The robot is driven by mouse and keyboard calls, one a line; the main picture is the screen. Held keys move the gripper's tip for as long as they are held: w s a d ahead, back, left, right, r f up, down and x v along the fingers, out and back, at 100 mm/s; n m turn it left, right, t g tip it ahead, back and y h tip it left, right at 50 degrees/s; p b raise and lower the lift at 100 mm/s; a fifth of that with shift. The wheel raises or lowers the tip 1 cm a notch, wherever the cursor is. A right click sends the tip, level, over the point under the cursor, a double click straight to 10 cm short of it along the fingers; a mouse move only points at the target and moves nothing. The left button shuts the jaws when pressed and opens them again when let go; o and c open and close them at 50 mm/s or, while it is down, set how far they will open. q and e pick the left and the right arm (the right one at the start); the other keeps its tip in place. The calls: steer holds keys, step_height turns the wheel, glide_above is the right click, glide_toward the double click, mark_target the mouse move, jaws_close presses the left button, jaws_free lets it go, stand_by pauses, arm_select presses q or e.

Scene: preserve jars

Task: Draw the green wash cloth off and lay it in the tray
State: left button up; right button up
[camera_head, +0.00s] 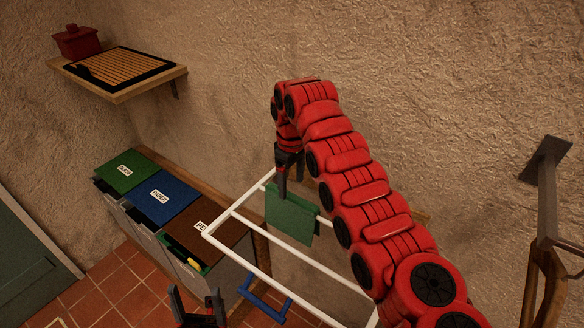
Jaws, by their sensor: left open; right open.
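The green wash cloth (290,214) hangs over a white rail of the drying rack (250,266). My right gripper (283,188) points down at the cloth's upper left corner. It is open; I cannot tell whether its fingers touch the cloth or have it between them. My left gripper (197,300) is open and empty at the bottom edge, left of the rack and well away from the cloth. I cannot make out a tray for certain; a dark-rimmed slatted piece (122,66) lies on the wall shelf.
Bins with green (125,172), blue (158,199) and brown (205,232) lids stand left of the rack. A blue bar-shaped thing (264,303) shows below the rack. A red pot (77,41) stands on the wall shelf (130,88). My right arm hides part of the rack.

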mark_target(291, 206)
step_height(291, 206, down, 8)
steer(key=p, duration=0.3)
steer(key=shift+f, duration=0.65)
